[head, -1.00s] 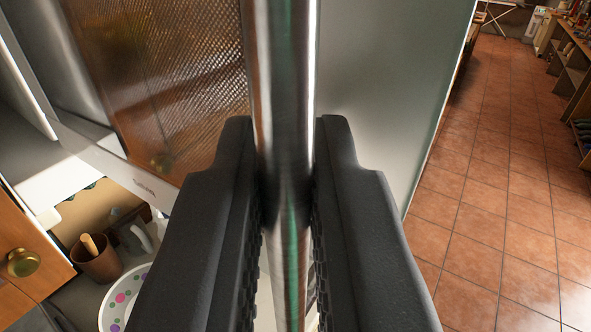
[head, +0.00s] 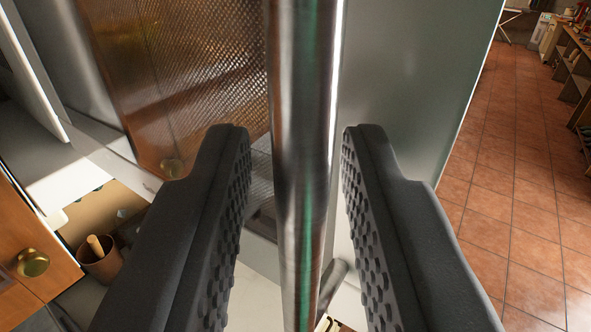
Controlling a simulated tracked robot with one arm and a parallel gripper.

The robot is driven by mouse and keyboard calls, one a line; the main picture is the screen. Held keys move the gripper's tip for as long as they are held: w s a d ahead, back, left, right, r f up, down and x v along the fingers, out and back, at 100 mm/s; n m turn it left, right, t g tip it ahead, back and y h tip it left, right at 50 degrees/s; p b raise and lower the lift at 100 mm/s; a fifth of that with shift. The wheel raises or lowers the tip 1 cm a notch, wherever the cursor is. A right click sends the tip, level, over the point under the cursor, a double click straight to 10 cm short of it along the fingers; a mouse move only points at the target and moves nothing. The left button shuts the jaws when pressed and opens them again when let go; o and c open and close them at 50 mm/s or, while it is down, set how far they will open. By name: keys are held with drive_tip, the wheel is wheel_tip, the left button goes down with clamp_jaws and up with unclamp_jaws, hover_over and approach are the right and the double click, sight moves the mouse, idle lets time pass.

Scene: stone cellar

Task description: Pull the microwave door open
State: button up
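The microwave door fills the upper middle of the head view, with an amber mesh window (head: 185,75) and a smooth grey-green panel (head: 410,90) to its right. Its shiny metal bar handle (head: 303,90) runs upright through the middle of the picture. My gripper (head: 297,140) is open, with one black finger on each side of the handle and a visible gap on both sides. A pale body with a dark recess shows at the far left, apart from the door. How far the door is swung cannot be measured from this view.
A wooden cabinet front with a brass knob (head: 33,262) is at lower left. A brown cup (head: 101,262) with a wooden handle in it stands beside it. The tiled floor (head: 530,190) at right is clear, with shelving (head: 572,65) at its far edge.

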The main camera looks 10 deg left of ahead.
drive_tip(key=v, duration=1.3)
drive_tip(key=shift+s, duration=0.4)
drive_tip(key=shift+f, duration=0.1)
drive_tip(key=w+d+m+h, duration=0.1)
drive_tip(key=w+d, duration=0.4)
drive_tip(key=w, duration=0.4)
drive_tip(key=w+d+m+h, duration=0.1)
drive_tip(key=w+d, duration=0.5)
drive_tip(key=w, duration=0.3)
drive_tip(key=w+d+f+g+h, duration=0.1)
drive_tip(key=w+d+f, duration=0.3)
drive_tip(key=w+d, duration=0.3)
drive_tip(key=w+d+f+g+h, duration=0.1)
drive_tip(key=w+d+f, duration=0.2)
drive_tip(key=w+d, duration=0.4)
drive_tip(key=w, duration=0.2)
drive_tip(key=shift+w+d+f+m, duration=0.25)
drive_tip(key=shift+w+f+m, duration=0.15)
drive_tip(key=shift+a, duration=0.1)
